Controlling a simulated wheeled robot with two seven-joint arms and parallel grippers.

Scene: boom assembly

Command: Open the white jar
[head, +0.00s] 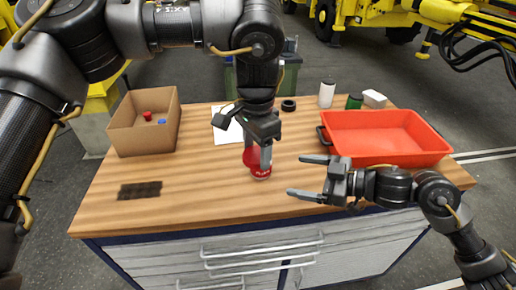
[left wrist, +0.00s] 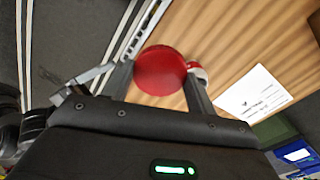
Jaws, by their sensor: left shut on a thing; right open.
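A white cylinder (head: 326,95), which looks like the white jar, stands upright at the back of the table, left of the red tray; its lid cannot be made out. My left gripper (head: 258,155) points down near the table's middle, away from it. In the left wrist view the can's round red top (left wrist: 160,71) sits between the two fingers, with a red and white part showing behind the right finger. My right gripper (head: 306,177) is open and empty, over the table's front right.
A red-orange tray (head: 420,161) fills the right side. A green can (head: 354,102), white box (head: 374,98) and black ring (head: 288,105) lie at the back. A cardboard box (head: 128,139) holding small red and blue items stands left. A dark flat block (head: 139,190) lies front left.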

